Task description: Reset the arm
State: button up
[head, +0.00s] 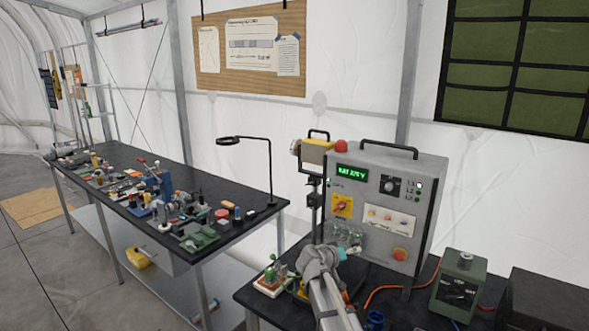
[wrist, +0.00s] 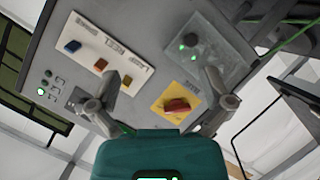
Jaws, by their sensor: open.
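My arm (head: 330,295) reaches up from the bottom of the head view toward the front of a grey control box (head: 372,240). In the wrist view my gripper (wrist: 155,90) is open, its two fingers spread apart with nothing between them. The box's face fills much of the wrist view, with a red rotary switch on a yellow plate (wrist: 180,105) near the right finger. A white label panel (wrist: 105,62) with blue and orange switches is near the left finger. I cannot tell whether either finger touches the panel.
A green device (head: 458,288) and a black case (head: 540,305) stand right of the box. An orange cable (head: 385,290) crosses the table. A long bench (head: 140,200) full of tools, with a lamp (head: 250,142), stands left. Open floor (head: 30,265) lies at far left.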

jog(key=s+d+f+g+y, duration=0.25)
jog(key=s+f, duration=0.25)
jog(key=s, duration=0.3)
jog(key=s+d+f+g+y, duration=0.1)
jog(key=s+f+g+y, duration=0.2)
jog(key=s, duration=0.5)
jog(key=s+a+f+g+y, duration=0.2)
jog(key=s, duration=0.3)
jog(key=s+a+f+g+y, duration=0.1)
jog(key=s+a+f+y, duration=0.1)
jog(key=s, duration=0.4)
jog(key=shift+s+n+g+y, duration=0.2)
jog(key=shift+n+g+y, duration=0.15)
jog(key=shift+n, duration=0.05)
jog(key=shift+a, duration=0.1)
